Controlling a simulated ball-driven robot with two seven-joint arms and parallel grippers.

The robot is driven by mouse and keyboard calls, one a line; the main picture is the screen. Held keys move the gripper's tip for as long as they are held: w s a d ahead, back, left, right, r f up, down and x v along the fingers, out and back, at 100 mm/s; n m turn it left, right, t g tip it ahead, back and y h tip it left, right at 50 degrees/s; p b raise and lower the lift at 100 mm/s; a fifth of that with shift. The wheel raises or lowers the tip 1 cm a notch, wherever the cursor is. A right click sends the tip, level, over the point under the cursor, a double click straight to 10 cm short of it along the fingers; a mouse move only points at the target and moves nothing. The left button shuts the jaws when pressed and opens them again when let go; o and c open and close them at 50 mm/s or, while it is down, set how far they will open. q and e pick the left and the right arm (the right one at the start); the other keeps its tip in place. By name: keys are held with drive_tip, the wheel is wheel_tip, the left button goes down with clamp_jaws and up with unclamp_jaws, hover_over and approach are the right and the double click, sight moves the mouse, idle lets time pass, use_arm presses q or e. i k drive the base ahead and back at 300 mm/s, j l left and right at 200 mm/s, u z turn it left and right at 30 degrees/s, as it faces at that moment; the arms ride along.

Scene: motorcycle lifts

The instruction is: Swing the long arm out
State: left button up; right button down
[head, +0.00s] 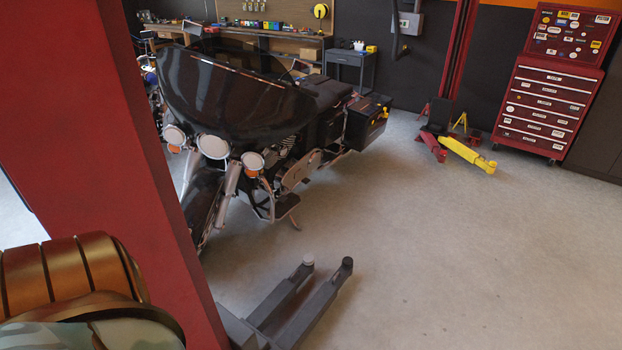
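Two dark grey lift arms lie low over the floor at the foot of the near red post, side by side and pointing away from me. The left one (281,296) ends in a light round pad. The right one (322,305) reaches a little farther and ends in a black round pad. Their near ends run out of the picture at the bottom. Across the floor, a yellow arm (466,154) with a short red arm beside it sits at the base of the far red post (459,50). Neither of my grippers is in view.
The near red post (120,150) blocks much of the left side. A black motorcycle (240,115) stands beyond the dark arms. A red tool chest (545,95), a grey cart (350,65) and a workbench line the back. The floor at right is clear.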

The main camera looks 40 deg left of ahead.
sight(302, 325)
drive_tip(key=i+u, duration=0.4)
drive_tip(key=i, duration=1)
drive_tip(key=i+j+u, duration=0.65)
drive_tip(key=i, duration=0.25)
